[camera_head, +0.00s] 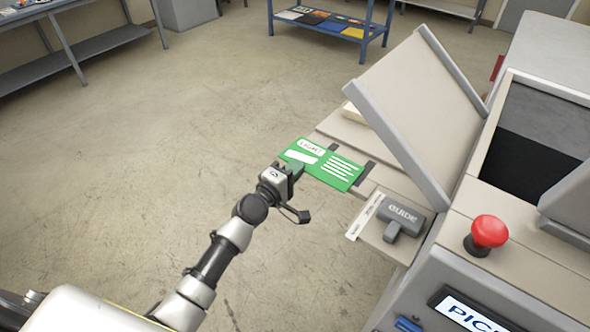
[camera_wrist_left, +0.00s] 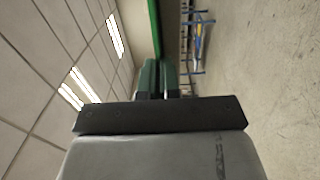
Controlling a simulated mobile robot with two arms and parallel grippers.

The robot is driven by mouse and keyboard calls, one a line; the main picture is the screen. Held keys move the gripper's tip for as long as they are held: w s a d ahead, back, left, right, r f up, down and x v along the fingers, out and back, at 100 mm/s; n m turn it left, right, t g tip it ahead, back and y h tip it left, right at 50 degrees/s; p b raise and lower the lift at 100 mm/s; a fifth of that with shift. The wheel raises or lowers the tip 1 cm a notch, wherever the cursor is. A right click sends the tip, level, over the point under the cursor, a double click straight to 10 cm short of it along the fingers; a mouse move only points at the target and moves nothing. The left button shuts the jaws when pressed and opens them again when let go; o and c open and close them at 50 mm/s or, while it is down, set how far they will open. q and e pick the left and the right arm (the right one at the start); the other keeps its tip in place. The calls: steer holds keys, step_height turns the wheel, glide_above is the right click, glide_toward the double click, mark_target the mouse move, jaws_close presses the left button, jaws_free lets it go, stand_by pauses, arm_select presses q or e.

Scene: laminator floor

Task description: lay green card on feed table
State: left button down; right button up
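The green card (camera_head: 343,172), with white print reading "LIGHT", is held flat at its left end by my left gripper (camera_head: 293,168). In the left wrist view the card shows edge-on as a thin green strip (camera_wrist_left: 155,28) rising from between the gripper's fingers (camera_wrist_left: 159,78). In the head view the card overlaps the near-left edge of the beige feed table (camera_head: 345,129). I cannot tell whether it touches the table or hovers just above it. The card hides part of the table and its dark strips. My right gripper is out of view.
A grey guide block (camera_head: 398,217) and a white scale strip (camera_head: 365,216) sit at the feed table's near end. A raised beige panel (camera_head: 420,105) leans above the table. A red button (camera_head: 488,232) stands on the machine. The floor to the left is clear.

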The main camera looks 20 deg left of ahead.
arm_select(q)
steer(key=c, duration=1.4)
jaws_free()
steer(key=shift+f, duration=0.15)
steer(key=shift+o, duration=0.2)
steer(key=v, duration=1.2)
steer(key=shift+r+b, duration=0.25)
steer(key=shift+b, duration=0.2)
